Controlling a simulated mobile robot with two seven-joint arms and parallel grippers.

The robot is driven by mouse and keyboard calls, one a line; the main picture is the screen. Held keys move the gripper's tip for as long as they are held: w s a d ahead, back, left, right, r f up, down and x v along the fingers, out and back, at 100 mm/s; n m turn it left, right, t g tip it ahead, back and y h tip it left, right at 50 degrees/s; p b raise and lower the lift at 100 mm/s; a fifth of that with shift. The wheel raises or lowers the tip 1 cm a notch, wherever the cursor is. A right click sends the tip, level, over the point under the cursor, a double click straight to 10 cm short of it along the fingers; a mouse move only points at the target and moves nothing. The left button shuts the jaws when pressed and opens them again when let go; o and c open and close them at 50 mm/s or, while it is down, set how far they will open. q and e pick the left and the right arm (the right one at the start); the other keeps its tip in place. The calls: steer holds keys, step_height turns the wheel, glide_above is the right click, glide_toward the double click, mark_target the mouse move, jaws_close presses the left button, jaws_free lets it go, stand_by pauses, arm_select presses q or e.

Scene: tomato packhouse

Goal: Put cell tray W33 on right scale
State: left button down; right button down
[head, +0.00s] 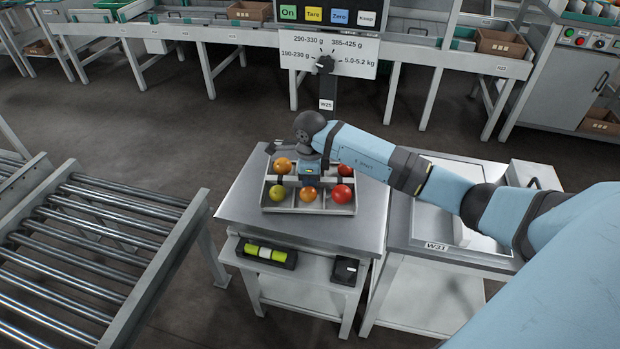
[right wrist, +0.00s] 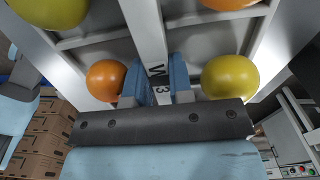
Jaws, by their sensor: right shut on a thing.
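The cell tray (head: 323,210) is a grey, shallow, divided tray with several tomatoes, red, orange and yellow-green. It is at the steel top (head: 245,222) of the stand with the scale post marked W35 (head: 326,104). I cannot tell whether it rests on that top or hangs just above it. My right gripper (head: 309,178) is over the tray's middle. In the right wrist view its blue fingers (right wrist: 166,84) are shut on the tray's central bar, whose label is partly hidden and reads W3. The fingers and arm hide part of the cells. My left gripper is not in view.
A bench marked W31 (head: 436,246) with a white basin stands close on the right, under my right arm. A roller conveyor (head: 90,240) is on the left. The stand's lower shelf holds a black holder with a yellow-green item (head: 265,253) and a small black box (head: 346,270).

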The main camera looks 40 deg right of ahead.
steer(key=shift+f, duration=0.25)
stand_by(0.3)
steer(key=c, duration=0.9)
jaws_free()
steer(key=shift+c, duration=0.2)
steer(key=c, duration=0.3)
steer(key=shift+r+p, duration=2.3)
steer(key=shift+r, duration=1.2)
